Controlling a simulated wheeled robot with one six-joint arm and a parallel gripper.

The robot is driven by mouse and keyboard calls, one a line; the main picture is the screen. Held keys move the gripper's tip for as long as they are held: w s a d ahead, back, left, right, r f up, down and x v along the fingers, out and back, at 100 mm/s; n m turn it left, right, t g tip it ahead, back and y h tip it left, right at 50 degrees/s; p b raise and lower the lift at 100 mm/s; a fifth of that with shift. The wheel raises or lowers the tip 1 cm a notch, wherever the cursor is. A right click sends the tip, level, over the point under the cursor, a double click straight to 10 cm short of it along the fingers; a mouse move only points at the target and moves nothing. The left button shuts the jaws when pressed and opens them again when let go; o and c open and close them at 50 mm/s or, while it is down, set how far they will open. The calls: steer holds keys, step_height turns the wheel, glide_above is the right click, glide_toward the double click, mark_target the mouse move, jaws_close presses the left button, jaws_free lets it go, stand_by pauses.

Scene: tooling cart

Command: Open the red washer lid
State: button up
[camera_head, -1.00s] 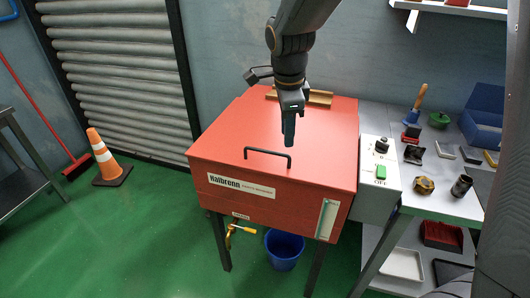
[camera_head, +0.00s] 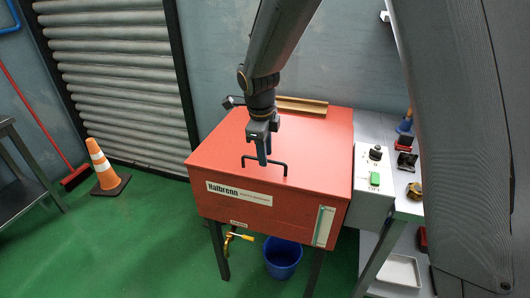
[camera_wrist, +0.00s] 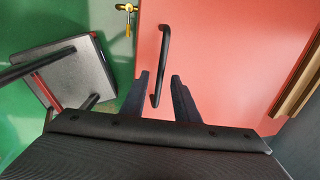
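The red washer (camera_head: 225,208) stands against the wall with its red lid (camera_head: 228,142) down flat. A black bar handle (camera_head: 275,164) is fixed near the lid's front edge; it also shows in the wrist view (camera_wrist: 165,45). My gripper (camera_head: 263,162) points down at the handle from above. In the wrist view my gripper (camera_wrist: 160,75) is open, its two dark fingers on either side of the handle with gaps to the bar. I cannot tell whether the fingertips are down at the bar's height. My own arm hides part of the lid behind the gripper.
A control box (camera_head: 372,186) with a green button adjoins the washer's right side, beside a bench with tools. A wooden strip (camera_head: 302,106) lies behind the lid. A blue bucket (camera_head: 282,256) sits below; an orange cone (camera_head: 103,168) stands left on open green floor.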

steer(key=shift+f, duration=0.35)
jaws_close()
steer(key=shift+r, duration=0.1)
